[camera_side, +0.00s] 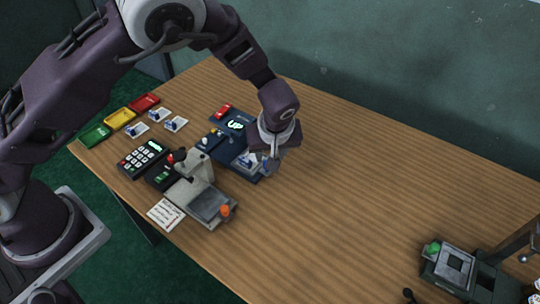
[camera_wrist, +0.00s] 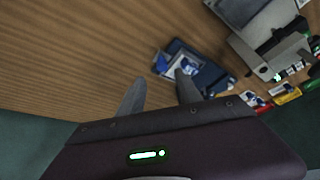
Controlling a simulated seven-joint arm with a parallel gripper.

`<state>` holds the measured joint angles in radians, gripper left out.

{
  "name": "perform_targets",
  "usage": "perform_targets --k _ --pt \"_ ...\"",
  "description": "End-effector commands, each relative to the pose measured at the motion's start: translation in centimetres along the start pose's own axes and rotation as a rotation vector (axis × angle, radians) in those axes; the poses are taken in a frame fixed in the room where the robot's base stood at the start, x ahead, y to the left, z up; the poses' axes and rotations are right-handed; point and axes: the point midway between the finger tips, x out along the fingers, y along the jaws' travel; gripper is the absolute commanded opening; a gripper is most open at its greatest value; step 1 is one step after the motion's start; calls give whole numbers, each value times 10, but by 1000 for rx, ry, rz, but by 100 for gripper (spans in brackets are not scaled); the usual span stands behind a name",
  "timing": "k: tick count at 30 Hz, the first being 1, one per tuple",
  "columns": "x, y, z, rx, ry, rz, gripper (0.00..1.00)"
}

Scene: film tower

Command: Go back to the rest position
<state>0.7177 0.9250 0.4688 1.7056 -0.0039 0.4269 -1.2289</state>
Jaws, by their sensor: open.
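My gripper (camera_side: 270,158) is over the right end of a dark blue device (camera_side: 228,142) on the wooden table. In the wrist view my gripper (camera_wrist: 158,92) shows two grey fingers spread apart with nothing between them. The blue device (camera_wrist: 206,78) lies just beyond the right finger, with a small white card and blue piece (camera_wrist: 182,66) on its end. In the side view the gripper partly hides that end, and I cannot tell how high the fingers are above it.
A grey stamping machine (camera_side: 208,198) with an orange knob, a keypad (camera_side: 142,158) and a paper note (camera_side: 165,214) stand left of the gripper. Green, yellow and red trays (camera_side: 120,118) lie at the far left. Another machine (camera_side: 455,264) is at lower right. The table's middle right is clear.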

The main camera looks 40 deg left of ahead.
Motion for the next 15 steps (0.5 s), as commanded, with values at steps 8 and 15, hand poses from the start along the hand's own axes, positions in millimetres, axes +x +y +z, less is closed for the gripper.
perform_targets --k 8,15 --pt "-19 -5 -10 1 -25 13 41" --pt "-166 -82 -55 140 -161 170 41"
